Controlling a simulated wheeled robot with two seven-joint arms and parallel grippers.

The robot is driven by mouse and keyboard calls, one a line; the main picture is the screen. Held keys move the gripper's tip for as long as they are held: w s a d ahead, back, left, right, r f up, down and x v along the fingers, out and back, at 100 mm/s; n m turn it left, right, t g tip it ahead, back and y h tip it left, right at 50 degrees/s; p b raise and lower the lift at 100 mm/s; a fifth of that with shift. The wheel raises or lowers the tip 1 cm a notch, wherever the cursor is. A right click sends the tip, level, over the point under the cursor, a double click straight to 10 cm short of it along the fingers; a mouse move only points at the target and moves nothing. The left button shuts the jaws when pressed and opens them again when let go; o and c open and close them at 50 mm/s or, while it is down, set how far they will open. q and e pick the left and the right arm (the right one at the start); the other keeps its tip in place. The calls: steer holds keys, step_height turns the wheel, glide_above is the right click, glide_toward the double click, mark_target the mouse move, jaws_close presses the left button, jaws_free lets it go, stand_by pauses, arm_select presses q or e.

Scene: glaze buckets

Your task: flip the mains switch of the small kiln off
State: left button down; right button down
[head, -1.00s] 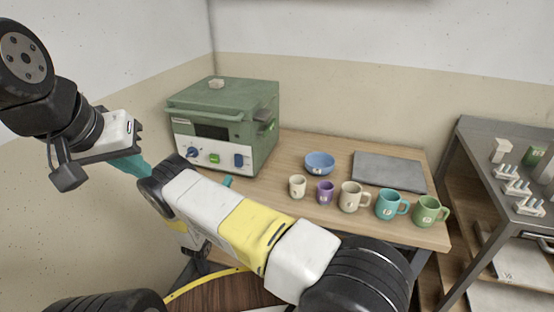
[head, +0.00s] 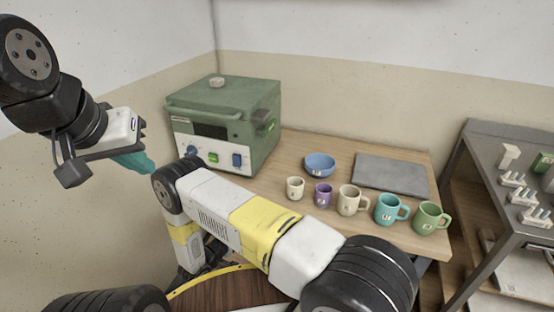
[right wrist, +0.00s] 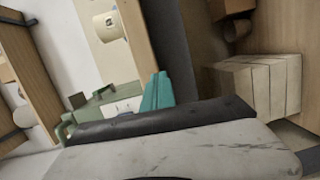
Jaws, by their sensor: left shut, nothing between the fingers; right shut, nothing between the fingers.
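The small green kiln (head: 225,115) stands at the left end of the wooden table. Its pale front panel has a blue round knob (head: 192,150), a small green control (head: 213,157) and a blue switch (head: 237,160); which one is the mains switch, and its position, I cannot tell. My left gripper (head: 140,163), with teal fingers, is shut and empty, left of the kiln and apart from it. My right gripper is hidden behind my arm in the head view. Its shut teal fingers (right wrist: 157,92) show in the right wrist view, with part of the kiln beyond them.
A blue bowl (head: 320,164), several cups and mugs, among them a teal mug (head: 388,209), and a grey slab (head: 392,175) are on the table (head: 292,150). A grey metal shelf unit (head: 490,165) stands at the right. My right arm crosses in front of the table.

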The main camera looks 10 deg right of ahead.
steer(key=s+d+r+m+g+y, duration=0.1)
steer(key=d+r+g, duration=0.3)
steer(key=r, duration=0.5)
steer(key=s+d+r+m+g+y, duration=0.1)
steer(key=s+d+r+m+g, duration=0.2)
steer(key=r, duration=0.6)
steer(key=s+d+r+m+g+y, duration=0.1)
steer(key=s+d+r+m+g, duration=0.2)
steer(key=r, duration=0.6)
steer(key=shift+s+d+g+y, duration=0.3)
steer(key=shift+s+d+g, duration=0.15)
steer(key=shift+d+g, duration=0.7)
steer(key=shift+a+r, duration=0.1)
steer(key=shift+a, duration=0.1)
steer(key=s+a+r+m+t+y, duration=0.1)
steer(key=s+r+t+y, duration=0.5)
steer(key=s+r+y, duration=0.5)
steer(key=s+r, duration=0.6)
steer(key=r, duration=0.1)
steer(key=shift+s+a+r, duration=0.2)
steer(key=shift+a+r, duration=0.2)
